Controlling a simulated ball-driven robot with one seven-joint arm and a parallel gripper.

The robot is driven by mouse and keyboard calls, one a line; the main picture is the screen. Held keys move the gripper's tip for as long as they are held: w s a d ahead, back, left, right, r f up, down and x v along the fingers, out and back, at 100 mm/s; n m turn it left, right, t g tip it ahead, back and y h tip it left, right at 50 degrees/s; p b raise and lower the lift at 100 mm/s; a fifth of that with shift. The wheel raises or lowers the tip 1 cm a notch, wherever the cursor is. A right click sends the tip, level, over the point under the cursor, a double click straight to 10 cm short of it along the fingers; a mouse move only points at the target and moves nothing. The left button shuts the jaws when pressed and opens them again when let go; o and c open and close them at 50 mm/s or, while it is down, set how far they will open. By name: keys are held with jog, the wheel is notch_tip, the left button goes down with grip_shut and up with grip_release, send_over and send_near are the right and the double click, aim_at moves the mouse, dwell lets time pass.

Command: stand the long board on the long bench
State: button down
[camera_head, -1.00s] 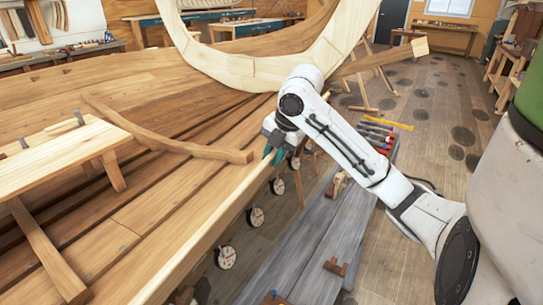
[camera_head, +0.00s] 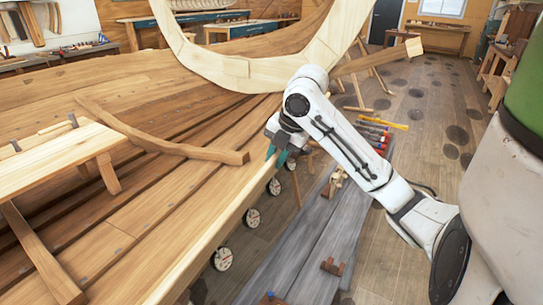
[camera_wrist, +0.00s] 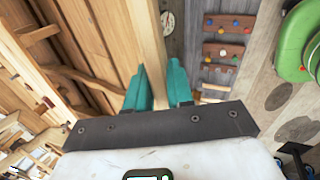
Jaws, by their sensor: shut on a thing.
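The long board (camera_head: 215,232) is a pale, straight plank along the near edge of the hull. It runs from the bottom of the head view up to my gripper (camera_head: 279,154). In the wrist view the board (camera_wrist: 146,38) passes between the two teal fingers of my gripper (camera_wrist: 158,88), which is shut on it. The long bench (camera_head: 284,258) is low and grey, to the right of the hull and below my arm. It also shows in the wrist view (camera_wrist: 200,74).
Round dials (camera_head: 252,218) hang along the hull side. A large pale ring frame (camera_head: 240,72) rises behind my gripper. Floor to the right is open.

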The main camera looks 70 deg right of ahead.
jog(key=s+f+b, duration=0.2)
jog(key=s, duration=0.4)
jog(key=shift+s+a, duration=0.25)
jog(key=shift+a, duration=0.2)
jog(key=shift+f, duration=0.15)
dwell(0.3)
